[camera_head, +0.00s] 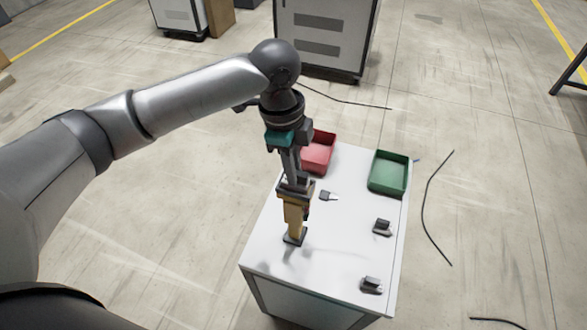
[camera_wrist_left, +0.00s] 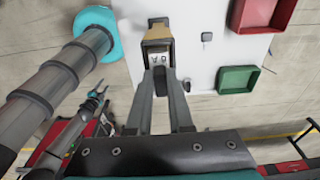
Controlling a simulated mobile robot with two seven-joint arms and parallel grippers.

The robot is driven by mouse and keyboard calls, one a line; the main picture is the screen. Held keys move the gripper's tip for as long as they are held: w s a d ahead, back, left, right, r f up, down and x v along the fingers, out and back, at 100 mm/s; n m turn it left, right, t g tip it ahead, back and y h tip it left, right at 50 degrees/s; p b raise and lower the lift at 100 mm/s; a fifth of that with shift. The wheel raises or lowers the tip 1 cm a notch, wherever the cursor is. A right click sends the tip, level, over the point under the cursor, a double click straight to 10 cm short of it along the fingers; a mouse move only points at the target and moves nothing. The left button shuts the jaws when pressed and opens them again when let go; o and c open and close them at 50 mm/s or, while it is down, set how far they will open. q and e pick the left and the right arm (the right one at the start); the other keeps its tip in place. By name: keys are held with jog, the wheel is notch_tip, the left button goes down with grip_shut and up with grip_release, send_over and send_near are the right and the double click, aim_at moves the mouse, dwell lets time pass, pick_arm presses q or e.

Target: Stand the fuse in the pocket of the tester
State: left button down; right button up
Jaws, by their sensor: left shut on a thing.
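The tester (camera_head: 294,218) is a tall tan block on a dark foot at the table's left side. In the left wrist view the tester (camera_wrist_left: 157,32) shows a pale marked plate near its end. My left gripper (camera_head: 292,186) points down just above the tester. In the wrist view my left gripper (camera_wrist_left: 160,73) is shut on a small dark piece, seemingly the fuse (camera_wrist_left: 158,82), close to the marked plate. The fingers partly hide the fuse, and I cannot tell whether it touches the pocket.
On the white table (camera_head: 335,245) are a red bin (camera_head: 319,153) at the back, a green bin (camera_head: 389,174) at the back right, a small grey piece (camera_head: 328,196), and two dark fixtures (camera_head: 382,227) on the right. The table's middle is clear. Cables lie on the floor.

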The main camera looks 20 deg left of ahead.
pick_arm(q)
jog(key=shift+f, duration=0.3)
jog(key=shift+f, duration=0.15)
jog(key=c, duration=0.8)
grip_release()
jog(key=r, duration=0.4)
jog(key=a+r, duration=0.1)
jog(key=r, duration=0.3)
jog(key=r+p, duration=0.1)
jog(key=r, duration=0.3)
jog(key=shift+a+r, duration=0.15)
jog(key=shift+a, duration=0.05)
